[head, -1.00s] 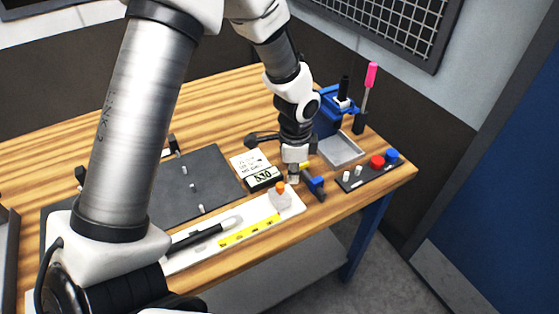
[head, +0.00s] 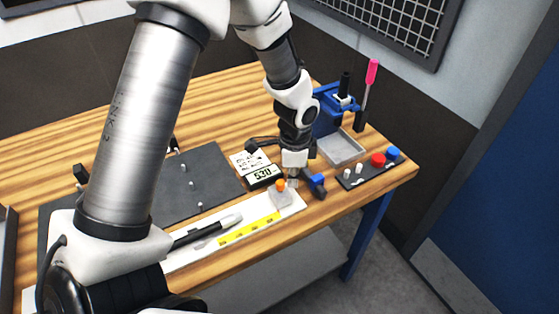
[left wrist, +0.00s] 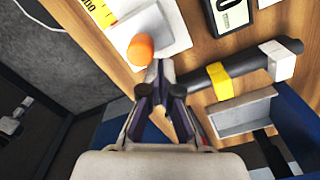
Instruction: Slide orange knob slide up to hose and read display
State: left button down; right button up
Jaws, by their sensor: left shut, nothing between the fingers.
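The orange knob (head: 281,185) sits on a pale slide block (head: 281,198) at the right end of a white board (head: 296,205). A yellow scale (head: 248,228) runs along the board, left of the block. The black hose (head: 195,236) with a pale tip lies farther left on it. The display (head: 263,177) behind the board seems to read 530. My left gripper (head: 292,183) is shut and empty, just right of the knob. In the left wrist view its fingertips (left wrist: 160,70) are close beside the orange knob (left wrist: 140,49); I cannot tell whether they touch.
A grey tray (head: 343,150), a dark strip with red and blue knobs (head: 377,161) and the table edge are further right.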

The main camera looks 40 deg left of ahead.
pick_arm(q)
jog(key=shift+s+a, duration=0.1)
jog(key=shift+s, duration=0.1)
jog(key=shift+s+a+b, duration=0.25)
jog(key=shift+s+b, duration=0.2)
jog(key=shift+s, duration=0.25)
jog(key=shift+s+a, duration=0.1)
jog(key=shift+s, duration=0.15)
jog(key=shift+s+a+b, duration=0.45)
jog(key=shift+s+b, duration=0.55)
jog(key=shift+s, duration=0.1)
jog(key=shift+s+a+b, duration=0.5)
jog(key=shift+s+b, duration=0.55)
jog(key=shift+s, duration=0.05)
jog(key=shift+s+a+b, duration=0.45)
jog(key=shift+s+b, duration=0.55)
jog(key=shift+s, duration=0.1)
jog(key=shift+s+f, duration=0.1)
jog(key=shift+s, duration=0.05)
jog(key=shift+s+a+b, duration=0.2)
jog(key=shift+s+b, duration=0.15)
jog(key=shift+s, duration=0.1)
jog(key=shift+s+a+b, duration=0.2)
jog(key=shift+s+b, duration=0.1)
jog(key=shift+s, duration=0.15)
